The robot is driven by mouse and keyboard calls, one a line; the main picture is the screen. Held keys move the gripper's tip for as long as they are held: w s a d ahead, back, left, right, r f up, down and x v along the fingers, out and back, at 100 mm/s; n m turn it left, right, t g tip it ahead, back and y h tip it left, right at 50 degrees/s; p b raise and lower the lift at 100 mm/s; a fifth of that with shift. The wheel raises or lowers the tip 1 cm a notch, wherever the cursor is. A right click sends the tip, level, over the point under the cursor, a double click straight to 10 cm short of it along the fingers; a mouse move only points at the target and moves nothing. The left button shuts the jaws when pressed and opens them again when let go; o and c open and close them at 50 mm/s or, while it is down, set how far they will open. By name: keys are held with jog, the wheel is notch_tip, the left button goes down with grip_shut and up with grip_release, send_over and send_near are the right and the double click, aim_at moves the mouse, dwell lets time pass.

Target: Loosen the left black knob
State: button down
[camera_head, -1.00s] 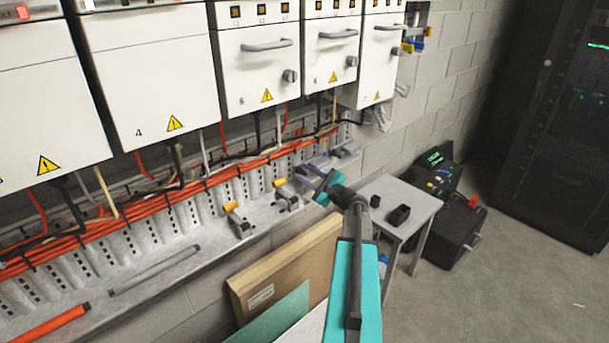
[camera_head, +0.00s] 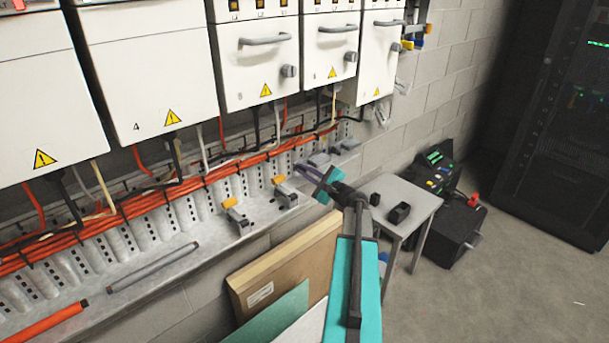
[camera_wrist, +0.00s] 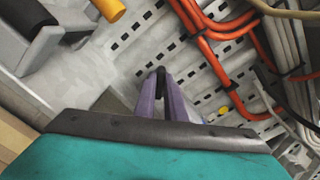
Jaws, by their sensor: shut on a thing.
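My gripper (camera_wrist: 161,88) has purple fingers, which close together on a small black knob (camera_wrist: 160,70) in the wrist view. Only the knob's dark end shows between the tips; the rest is hidden by the fingers. In the head view my gripper (camera_head: 300,166) reaches up and left to the slotted rail below the drive cabinets. The knob is too small to make out there. I cannot tell from these views whether it has turned.
Grey clamps with yellow ends (camera_head: 235,215) sit on the ledge left of my gripper. Orange cables (camera_head: 200,180) run along the rail above. A small grey table (camera_head: 412,190) with black blocks stands to the right. Boards (camera_head: 285,262) lean below the ledge.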

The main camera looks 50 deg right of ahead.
jog(key=shift+f+n+b, duration=0.25)
jog(key=shift+n+b, duration=0.05)
jog(key=shift+b, duration=0.4)
jog(key=n+b, duration=0.6)
jog(key=b, duration=0.4)
jog(key=n+b, duration=0.6)
jog(key=b, duration=0.5)
jog(key=n+b, duration=0.6)
jog(key=b, duration=0.5)
jog(key=shift+w+f+n, duration=0.1)
jog(key=shift+f+n, duration=0.15)
jog(key=shift+n, duration=0.05)
jog(key=shift+r, duration=0.1)
jog(key=c, duration=1.9)
grip_release()
jog(key=shift+d, duration=0.1)
jog(key=shift+c, duration=0.2)
jog(key=shift+o, duration=0.6)
